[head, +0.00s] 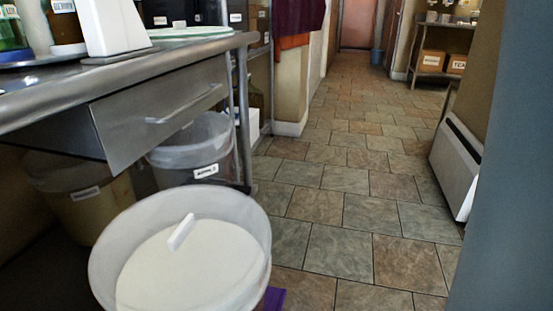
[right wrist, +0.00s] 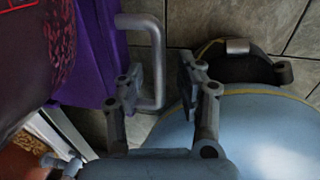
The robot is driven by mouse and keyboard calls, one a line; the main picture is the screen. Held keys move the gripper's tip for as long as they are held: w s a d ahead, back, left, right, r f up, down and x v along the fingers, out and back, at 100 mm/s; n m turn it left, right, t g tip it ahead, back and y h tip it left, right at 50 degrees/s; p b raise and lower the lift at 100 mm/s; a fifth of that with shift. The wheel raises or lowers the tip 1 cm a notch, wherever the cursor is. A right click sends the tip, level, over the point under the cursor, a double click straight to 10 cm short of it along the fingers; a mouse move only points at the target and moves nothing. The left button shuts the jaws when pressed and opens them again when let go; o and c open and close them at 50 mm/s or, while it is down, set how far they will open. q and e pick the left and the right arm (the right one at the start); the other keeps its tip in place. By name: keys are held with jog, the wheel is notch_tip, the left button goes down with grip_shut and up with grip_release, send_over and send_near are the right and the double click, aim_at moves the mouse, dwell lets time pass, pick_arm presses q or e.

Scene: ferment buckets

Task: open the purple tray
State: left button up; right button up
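The purple tray (right wrist: 97,50) stands upright in the picture at the left of the right wrist view, with its grey bar handle (right wrist: 157,45) sticking out to the right. My right gripper (right wrist: 162,75) is open, with one finger on each side of the handle's lower part. I cannot tell whether either finger touches it. A small purple patch (head: 275,299), probably the same tray, shows at the bottom of the head view, mostly hidden behind a white bucket. Whether the tray is shut cannot be told. My left gripper is in neither view.
A white heater (head: 456,168) stands on the right. The tiled floor (head: 345,180) between is clear.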

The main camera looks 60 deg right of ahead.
notch_tip(320, 180, up, 12)
jog(key=s, duration=0.2)
jog(key=shift+d, duration=0.35)
jog(key=shift+f, duration=0.1)
dwell(0.6)
